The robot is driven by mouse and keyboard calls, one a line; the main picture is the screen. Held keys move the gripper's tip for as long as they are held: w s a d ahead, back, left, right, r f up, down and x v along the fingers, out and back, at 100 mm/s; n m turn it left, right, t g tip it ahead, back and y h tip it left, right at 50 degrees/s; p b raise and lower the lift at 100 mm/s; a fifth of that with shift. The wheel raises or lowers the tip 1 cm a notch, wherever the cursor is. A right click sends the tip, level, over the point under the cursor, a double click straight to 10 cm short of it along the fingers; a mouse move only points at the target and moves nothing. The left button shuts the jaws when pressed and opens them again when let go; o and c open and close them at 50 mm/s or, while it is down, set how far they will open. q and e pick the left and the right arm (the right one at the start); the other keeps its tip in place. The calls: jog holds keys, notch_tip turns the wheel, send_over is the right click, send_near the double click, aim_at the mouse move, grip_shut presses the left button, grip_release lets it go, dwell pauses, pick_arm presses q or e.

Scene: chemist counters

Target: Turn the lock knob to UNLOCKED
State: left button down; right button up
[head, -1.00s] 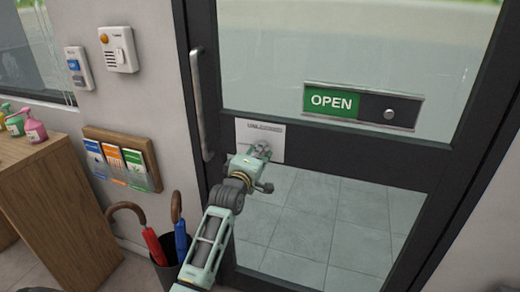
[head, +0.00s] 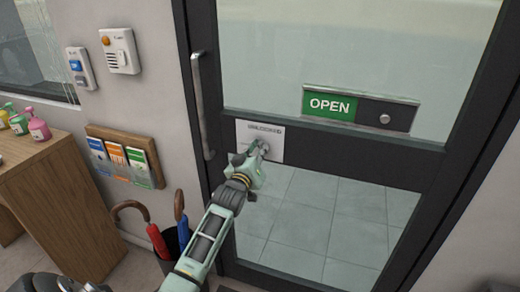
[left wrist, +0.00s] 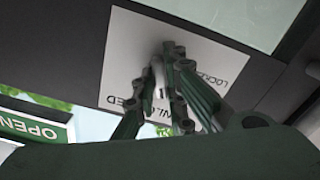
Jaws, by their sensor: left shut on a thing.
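The lock plate (head: 276,152) is a white square on the dark door's cross rail, with a label along its top edge. In the left wrist view the plate (left wrist: 122,62) shows LOCKED on one side and part of UNLOCKED on the other. My left gripper (head: 262,150) is at the middle of the plate, shut on the lock knob. In the left wrist view its fingers (left wrist: 168,78) close around the knob from both sides and hide most of it. The knob's exact angle cannot be told.
A vertical door handle (head: 202,105) stands left of the plate. A green OPEN sign (head: 330,105) is up and right. A leaflet rack (head: 122,158), an umbrella stand (head: 172,268) and a wooden counter (head: 65,205) are at the left. The floor behind the glass is clear.

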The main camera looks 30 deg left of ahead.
pick_arm(q)
jog(key=m+p, duration=0.1)
jog(key=m, duration=0.4)
dwell(0.8)
jog(key=c, duration=1.8)
grip_release()
jog(key=v, duration=1.2)
jog(key=shift+f, duration=0.1)
